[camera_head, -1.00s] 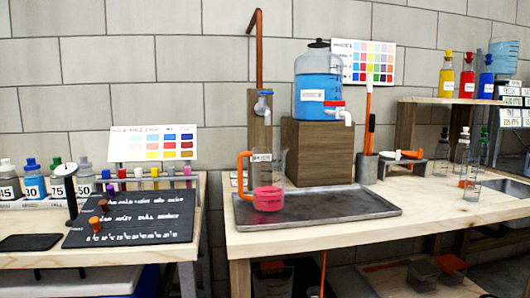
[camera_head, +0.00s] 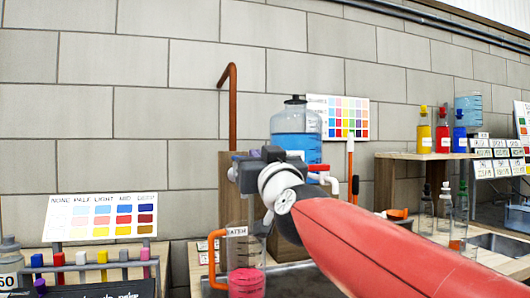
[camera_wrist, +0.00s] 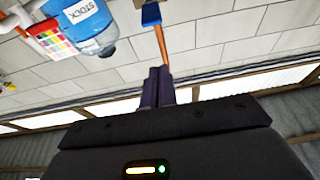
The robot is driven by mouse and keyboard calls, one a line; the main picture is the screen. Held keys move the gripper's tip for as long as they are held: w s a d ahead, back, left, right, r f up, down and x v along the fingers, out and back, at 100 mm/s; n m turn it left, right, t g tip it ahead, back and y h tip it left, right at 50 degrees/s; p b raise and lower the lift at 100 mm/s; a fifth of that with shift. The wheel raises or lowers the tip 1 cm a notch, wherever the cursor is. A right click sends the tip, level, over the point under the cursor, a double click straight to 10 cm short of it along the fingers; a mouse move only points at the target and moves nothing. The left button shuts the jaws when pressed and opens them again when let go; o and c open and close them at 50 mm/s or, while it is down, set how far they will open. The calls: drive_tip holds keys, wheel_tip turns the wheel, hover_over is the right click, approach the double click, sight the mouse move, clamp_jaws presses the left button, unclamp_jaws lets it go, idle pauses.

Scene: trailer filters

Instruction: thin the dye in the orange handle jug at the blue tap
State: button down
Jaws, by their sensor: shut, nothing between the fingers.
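The jug (camera_head: 231,262) with an orange handle (camera_head: 212,258) stands on the tray, upright, with pink dye (camera_head: 246,282) in its lower part. My gripper (camera_head: 234,172) is above the jug, apart from it, in front of the copper pipe (camera_head: 232,110). The wrist view shows its dark fingers (camera_wrist: 158,86) shut together and empty. The blue tap (camera_wrist: 151,14) shows at the top of the wrist view, beyond the fingertips. In the head view my gripper mostly hides the tap.
A dispenser of blue liquid (camera_head: 294,146) with a red-handled tap stands right of my gripper; the wrist view shows its "STOCK" label (camera_wrist: 80,11). Colour charts (camera_head: 101,217) stand left and behind. Several bottles (camera_head: 442,130) are on the right shelf. My arm hides much of the bench.

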drive_tip(key=shift+w+r+t, duration=0.15)
drive_tip(key=shift+r+t, duration=0.15)
drive_tip(key=shift+r, duration=0.3)
drive_tip(key=x, duration=1)
drive_tip(key=shift+d+f+b, duration=0.1)
drive_tip(key=shift+f+b, duration=0.35)
drive_tip(key=shift+f, duration=1.6)
drive_tip(key=shift+f, duration=0.1)
